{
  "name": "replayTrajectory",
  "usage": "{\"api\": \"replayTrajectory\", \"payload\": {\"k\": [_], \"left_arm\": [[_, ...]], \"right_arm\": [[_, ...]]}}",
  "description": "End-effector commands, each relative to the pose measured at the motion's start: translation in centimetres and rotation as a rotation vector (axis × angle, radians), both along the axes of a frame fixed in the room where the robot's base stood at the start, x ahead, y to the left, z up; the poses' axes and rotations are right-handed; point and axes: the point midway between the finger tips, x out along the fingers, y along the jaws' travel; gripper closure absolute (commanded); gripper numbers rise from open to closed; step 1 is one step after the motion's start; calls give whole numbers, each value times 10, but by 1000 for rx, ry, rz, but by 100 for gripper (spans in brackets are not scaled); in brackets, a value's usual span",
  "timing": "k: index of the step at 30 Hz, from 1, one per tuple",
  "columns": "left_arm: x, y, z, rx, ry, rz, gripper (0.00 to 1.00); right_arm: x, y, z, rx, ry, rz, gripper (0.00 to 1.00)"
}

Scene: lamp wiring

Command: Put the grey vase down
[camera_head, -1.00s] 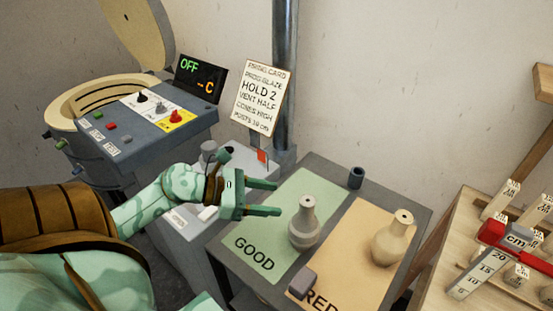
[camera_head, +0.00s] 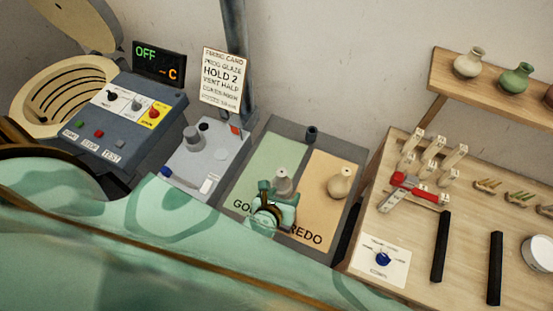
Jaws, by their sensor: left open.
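The grey vase (camera_head: 284,177) is narrow-necked and stands upright at the right part of the green GOOD mat (camera_head: 265,163). Its lower part is hidden by my left gripper (camera_head: 276,196). That gripper is open, right in front of the vase and low over the mat. I cannot tell whether its fingers are around the vase or touching it. A cream vase (camera_head: 340,183) stands upright on the tan REDO mat (camera_head: 322,215), to the right. My right gripper is not in view.
A small dark cup (camera_head: 311,133) stands at the table's back edge. The kiln control box (camera_head: 120,125) is at left. At right, a wooden bench (camera_head: 405,235) holds tools and small cones, below a shelf (camera_head: 490,85) with several pots. My arm fills the foreground.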

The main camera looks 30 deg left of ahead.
Motion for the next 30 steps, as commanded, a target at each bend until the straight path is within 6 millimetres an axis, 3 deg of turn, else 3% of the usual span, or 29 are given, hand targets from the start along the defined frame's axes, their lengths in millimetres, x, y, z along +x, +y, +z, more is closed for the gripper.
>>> {"api": "replayTrajectory", "payload": {"k": [3,7,18,26,30], "left_arm": [[-6,24,-8,104,35,67,43],[0,34,-12,151,38,87,43],[65,51,-64,152,36,87,43],[84,55,-79,150,36,86,43],[100,58,-97,152,35,86,43]], "right_arm": [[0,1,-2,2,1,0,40],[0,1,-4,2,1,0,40],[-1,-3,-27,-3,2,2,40],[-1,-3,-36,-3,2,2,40],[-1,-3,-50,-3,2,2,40]]}}
